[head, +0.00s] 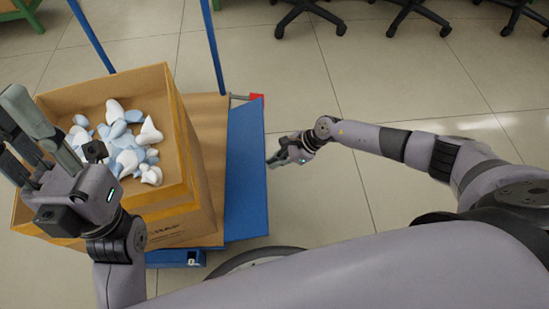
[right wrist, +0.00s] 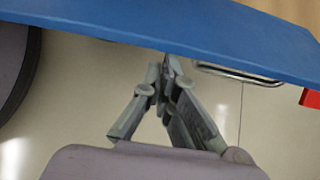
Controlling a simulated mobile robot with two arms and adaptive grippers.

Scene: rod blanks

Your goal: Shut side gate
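The side gate is a flat blue panel (head: 246,165) along the right side of a cart. It slopes or lies outward from the cart's wooden deck (head: 210,130); its exact angle is hard to tell. In the right wrist view the panel (right wrist: 190,35) crosses the top as a broad blue band. My right gripper (head: 277,160) is at the panel's outer edge. Its fingertips (right wrist: 168,66) come together just at that edge, with nothing visible between them; contact is unclear. My left gripper (head: 22,140) has its fingers spread, over the left side of a cardboard box.
The cardboard box (head: 185,165) stands on the cart, holding several white and pale blue pieces (head: 125,140). Blue posts (head: 213,45) rise at the cart's far end. A red corner piece (head: 257,97) sits by the panel. Chair bases (head: 305,14) stand far back. Tiled floor (head: 400,85) is open at right.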

